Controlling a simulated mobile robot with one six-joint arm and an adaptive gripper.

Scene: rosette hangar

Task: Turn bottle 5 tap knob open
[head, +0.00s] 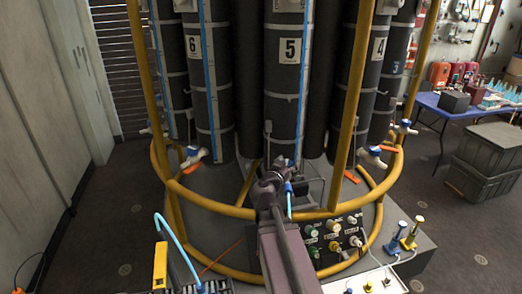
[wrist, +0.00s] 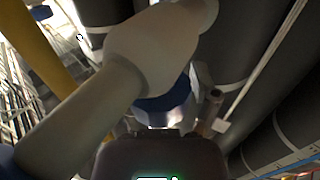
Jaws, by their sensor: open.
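Bottle 5 (head: 289,90) is a tall dark cylinder with a white "5" label in the middle of the head view. My gripper (head: 275,178) is at its foot and covers most of the tap area. A small blue part (head: 289,187) shows just right of my gripper, probably part of the bottle 5 tap. In the wrist view a large pale grey, tap-like shape (wrist: 150,50) with a blue part (wrist: 167,102) under it is very close. My gripper (wrist: 160,133) is open below the blue part; I cannot tell whether they touch.
A yellow rail (head: 235,211) curves around the bottles. Neighbouring taps (head: 193,156) (head: 372,157) stand left and right. A valve panel (head: 330,238) and yellow and blue fittings (head: 412,232) are at lower right. A blue hose (head: 178,245) and yellow block (head: 160,265) are at lower left.

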